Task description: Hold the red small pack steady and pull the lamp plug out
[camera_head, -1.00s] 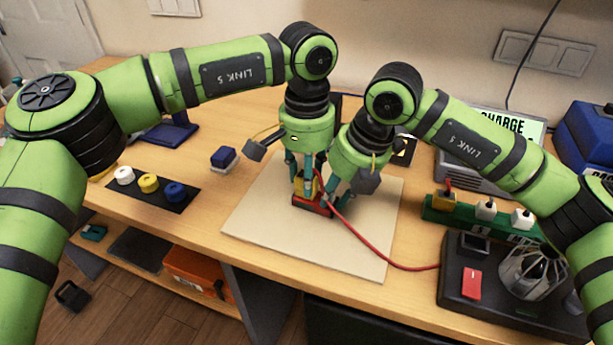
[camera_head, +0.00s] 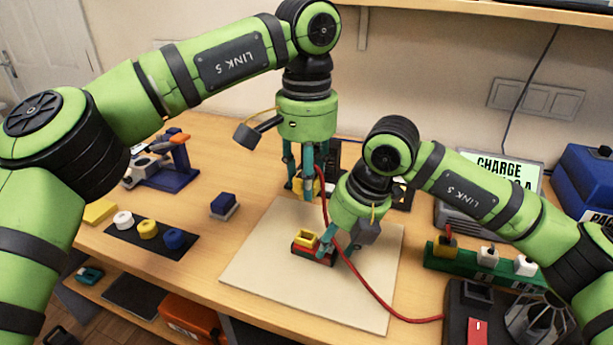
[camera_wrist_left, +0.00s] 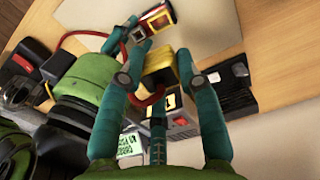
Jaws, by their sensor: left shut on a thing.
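The red small pack (camera_head: 314,253) sits on the pale board, with a yellow connector (camera_head: 304,238) on its top. My right gripper (camera_head: 333,248) is low at the pack's right end with its fingers against it. My left gripper (camera_head: 304,188) is shut on the yellow lamp plug (camera_head: 299,183), above and behind the pack and clear of it. In the left wrist view the plug (camera_wrist_left: 158,62) lies between the fingers, and the pack (camera_wrist_left: 158,17) shows beyond it. A red cable (camera_head: 352,262) runs from the plug past my right gripper.
The cable reaches the black lamp base (camera_head: 462,308) at right. A green strip with plugs (camera_head: 480,259) lies behind it. A blue block (camera_head: 223,204) and a black mat with coloured caps (camera_head: 150,249) lie left. The board's front (camera_head: 290,297) is clear.

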